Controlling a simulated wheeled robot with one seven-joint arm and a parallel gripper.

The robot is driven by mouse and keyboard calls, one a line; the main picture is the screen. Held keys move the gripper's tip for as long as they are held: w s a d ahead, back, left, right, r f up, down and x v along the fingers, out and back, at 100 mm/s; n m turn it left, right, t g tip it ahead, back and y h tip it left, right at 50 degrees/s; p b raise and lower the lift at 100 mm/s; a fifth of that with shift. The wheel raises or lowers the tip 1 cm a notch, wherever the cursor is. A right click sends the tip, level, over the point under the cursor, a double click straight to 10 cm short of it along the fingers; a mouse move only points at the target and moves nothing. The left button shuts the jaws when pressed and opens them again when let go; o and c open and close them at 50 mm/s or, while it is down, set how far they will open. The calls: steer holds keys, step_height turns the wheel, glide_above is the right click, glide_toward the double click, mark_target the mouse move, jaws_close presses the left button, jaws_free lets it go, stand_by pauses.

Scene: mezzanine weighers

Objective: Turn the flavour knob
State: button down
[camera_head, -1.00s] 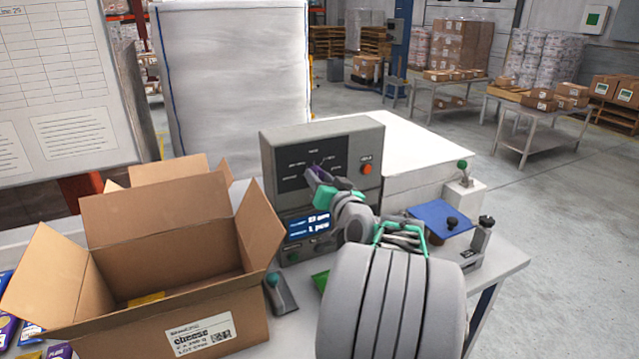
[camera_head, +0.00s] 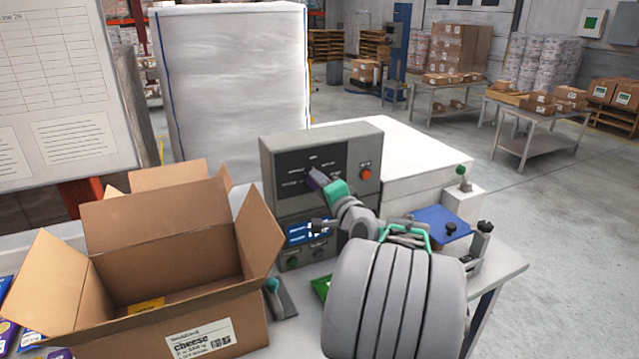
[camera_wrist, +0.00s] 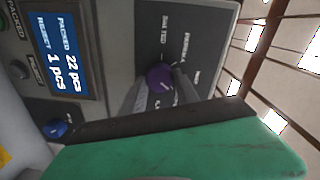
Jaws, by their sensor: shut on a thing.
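The flavour knob is a purple round knob (camera_wrist: 160,75) on the dark panel of a grey control box (camera_head: 271,158). In the wrist view it sits between the grey fingers of my gripper (camera_wrist: 163,88), which are shut on it. Labels are printed around it, one seemingly "salted" and another "paprika"; a small pale mark shows on its face, but I cannot tell which label it points to. In the head view my gripper (camera_head: 318,182) reaches the panel from the front right and hides most of the knob.
A blue display (camera_wrist: 58,55) reads packed 22 pcs, reject 1 pcs. A red button (camera_head: 365,174) is right of the knob. An open cardboard box (camera_head: 130,325) stands left, close to the control box. A teal-topped lever (camera_head: 275,290) stands between them.

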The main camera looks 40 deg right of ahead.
steer(key=shift+m, duration=0.5)
steer(key=c, duration=0.9)
jaws_free()
steer(key=b+v, duration=0.1)
steer(key=v, duration=0.6)
steer(key=shift+s+b, duration=0.3)
steer(key=shift+s, duration=0.1)
